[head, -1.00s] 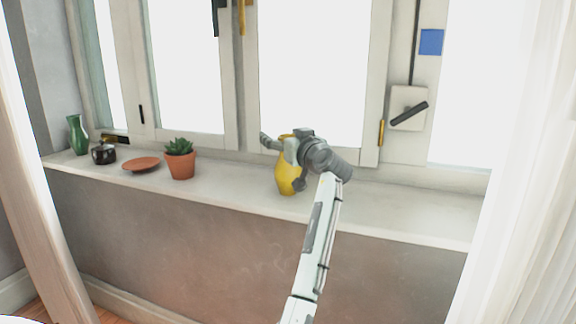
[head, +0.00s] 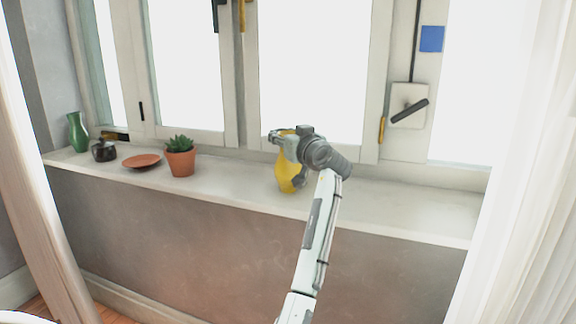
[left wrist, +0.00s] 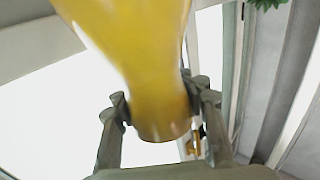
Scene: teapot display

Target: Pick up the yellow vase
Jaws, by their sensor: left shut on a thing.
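The yellow vase (head: 286,176) is upright at the window sill, right of the potted plant in the head view. My left gripper (head: 283,138) is at the vase's upper part, with its fingers around the neck. In the left wrist view the vase (left wrist: 140,60) fills the upper middle, and the gripper (left wrist: 160,105) has a finger on each side of it, shut on it. The arm hides part of the vase's right side. I cannot tell whether its base touches the sill. My right gripper is not in view.
On the sill (head: 400,210) stand a potted succulent (head: 181,162), a terracotta dish (head: 142,161), a dark pot (head: 104,151) and a green vase (head: 77,132), all to the left. The window frame is close behind. The sill to the right is clear.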

